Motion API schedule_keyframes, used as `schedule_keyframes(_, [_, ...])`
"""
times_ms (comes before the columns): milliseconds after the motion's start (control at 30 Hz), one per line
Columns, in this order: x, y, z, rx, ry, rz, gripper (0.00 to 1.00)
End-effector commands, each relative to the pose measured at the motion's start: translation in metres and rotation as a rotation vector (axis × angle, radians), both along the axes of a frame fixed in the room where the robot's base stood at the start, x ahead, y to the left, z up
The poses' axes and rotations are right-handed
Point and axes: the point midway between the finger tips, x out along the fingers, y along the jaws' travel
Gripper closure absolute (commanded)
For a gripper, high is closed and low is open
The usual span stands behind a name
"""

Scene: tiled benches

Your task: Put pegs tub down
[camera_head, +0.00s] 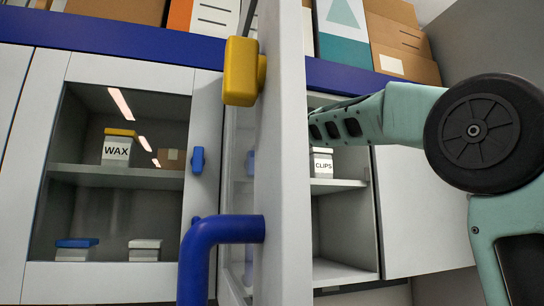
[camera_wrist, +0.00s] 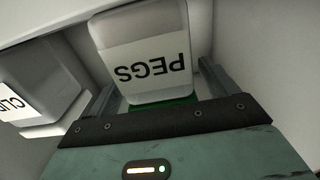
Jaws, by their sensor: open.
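The pegs tub (camera_wrist: 140,45) is pale, with a white label reading PEGS and a green lid. It appears inverted in the wrist view, with the lid edge towards my gripper. My gripper (camera_wrist: 157,78) is open, with one finger on each side of the tub; whether either finger touches it I cannot tell. The tub's resting surface is hidden in the wrist view. In the head view my arm reaches into the open cabinet at right, and the pegs tub and my fingers are hidden there.
A clips tub (camera_head: 322,163) stands on the cabinet shelf (camera_head: 338,185); it also shows beside the pegs tub (camera_wrist: 40,85). The open door (camera_head: 282,150) with a yellow handle (camera_head: 240,72) stands left of my arm. A wax tub (camera_head: 118,148) sits behind glass.

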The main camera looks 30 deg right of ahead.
Motion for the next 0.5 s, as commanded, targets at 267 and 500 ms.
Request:
schedule_keyframes(267, [0.0041, -0.0013, -0.0005, 0.001, 0.000, 0.000, 0.15])
schedule_keyframes(500, [0.0039, -0.0011, -0.0004, 0.001, 0.000, 0.000, 0.68])
